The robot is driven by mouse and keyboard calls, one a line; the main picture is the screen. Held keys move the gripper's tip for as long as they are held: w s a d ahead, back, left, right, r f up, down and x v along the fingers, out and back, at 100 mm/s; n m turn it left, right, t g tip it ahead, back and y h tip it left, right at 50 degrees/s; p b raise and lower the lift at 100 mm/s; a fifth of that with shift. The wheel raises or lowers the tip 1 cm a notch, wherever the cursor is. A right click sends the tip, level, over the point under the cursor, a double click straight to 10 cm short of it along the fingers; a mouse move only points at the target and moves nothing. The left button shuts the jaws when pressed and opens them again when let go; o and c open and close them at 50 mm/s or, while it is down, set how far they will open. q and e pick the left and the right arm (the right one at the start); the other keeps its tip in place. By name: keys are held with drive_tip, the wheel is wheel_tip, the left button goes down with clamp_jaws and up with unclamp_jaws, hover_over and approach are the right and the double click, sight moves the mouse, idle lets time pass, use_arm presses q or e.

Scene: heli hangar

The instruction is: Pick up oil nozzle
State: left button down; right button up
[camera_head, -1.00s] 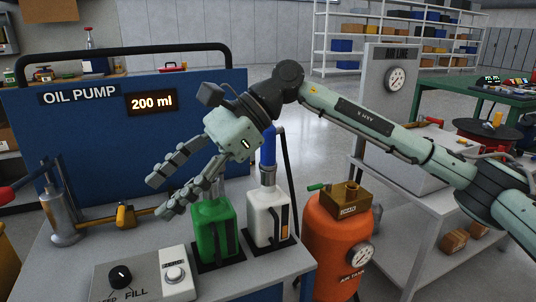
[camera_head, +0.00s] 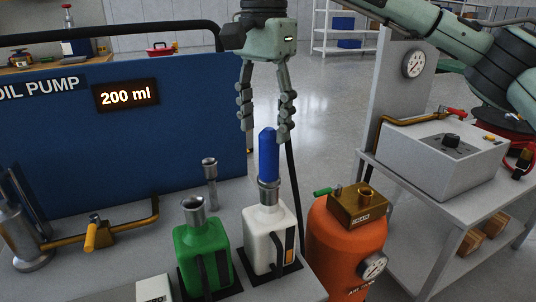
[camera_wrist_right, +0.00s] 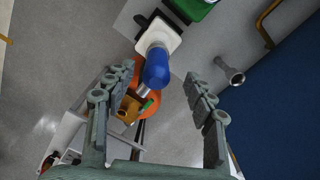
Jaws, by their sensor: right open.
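The oil nozzle (camera_head: 268,155), with a blue grip, stands upright with its metal end in the mouth of the white oil can (camera_head: 266,229). My right gripper (camera_head: 265,131) points down over it, open, with its fingertips about level with the top of the blue grip. In the right wrist view the blue grip (camera_wrist_right: 156,68) shows between the spread fingers, closer to the left finger. Whether a finger touches it I cannot tell. The white can (camera_wrist_right: 160,33) is partly hidden behind the grip there. My left gripper is not in view.
A green can (camera_head: 203,258) stands left of the white one, with a metal holder (camera_head: 210,172) behind it. The blue oil pump panel (camera_head: 130,150) reads 200 ml. An orange air tank (camera_head: 345,240) stands close at the right. Open floor lies behind.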

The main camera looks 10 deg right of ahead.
sight(269, 159)
drive_tip(key=f, duration=0.5)
drive_tip(key=d+f, duration=0.1)
drive_tip(key=f, duration=0.1)
drive_tip(key=shift+w+f, duration=0.15)
drive_tip(key=shift+f, duration=0.15)
drive_tip(key=shift+c, duration=0.3)
clamp_jaws()
